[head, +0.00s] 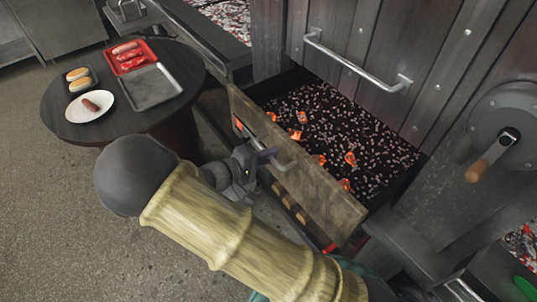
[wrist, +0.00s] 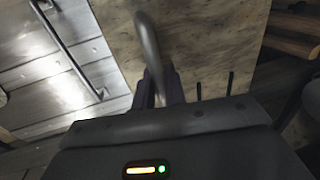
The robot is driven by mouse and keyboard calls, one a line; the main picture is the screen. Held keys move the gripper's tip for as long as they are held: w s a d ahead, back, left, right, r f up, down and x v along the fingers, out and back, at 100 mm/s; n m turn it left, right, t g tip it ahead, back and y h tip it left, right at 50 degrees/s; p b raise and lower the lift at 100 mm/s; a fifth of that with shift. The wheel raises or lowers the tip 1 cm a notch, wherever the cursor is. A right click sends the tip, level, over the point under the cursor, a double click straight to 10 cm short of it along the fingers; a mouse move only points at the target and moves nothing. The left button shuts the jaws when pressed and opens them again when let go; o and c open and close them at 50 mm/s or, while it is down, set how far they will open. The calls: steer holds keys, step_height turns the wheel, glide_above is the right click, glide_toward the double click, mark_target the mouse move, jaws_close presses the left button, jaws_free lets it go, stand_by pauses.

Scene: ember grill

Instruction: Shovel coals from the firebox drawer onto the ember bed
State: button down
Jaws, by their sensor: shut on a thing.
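My gripper (head: 268,158) is shut on the drawer's metal handle (head: 287,166), outside the drawer front. In the wrist view the curved handle (wrist: 148,45) runs between my gripper's fingers (wrist: 160,90), close against the drawer front (wrist: 205,40). A bed of grey and reddish embers (head: 228,14) shows at the top, and another patch (head: 522,242) at the lower right. I see no shovel in either view.
A round dark table (head: 60,128) at the left holds a red tray with meat (head: 150,65), an empty metal tray (head: 155,86), a dish with buns (head: 69,92) and a plate with a sausage (head: 78,114). A crank wheel (head: 510,115) is at the right. Open floor lies at left.

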steer(key=v, duration=0.4)
steer(key=f+v, duration=0.1)
steer(key=shift+s+a+p, duration=0.25)
steer(key=shift+a+p, duration=0.15)
steer(key=shift+a, duration=0.05)
steer(key=c, duration=1.5)
jaws_free()
steer(key=shift+w+d, duration=0.1)
steer(key=shift+w, duration=0.05)
steer(key=shift+c, duration=0.2)
steer(key=v, duration=1.7)
steer(key=shift+b, duration=0.35)
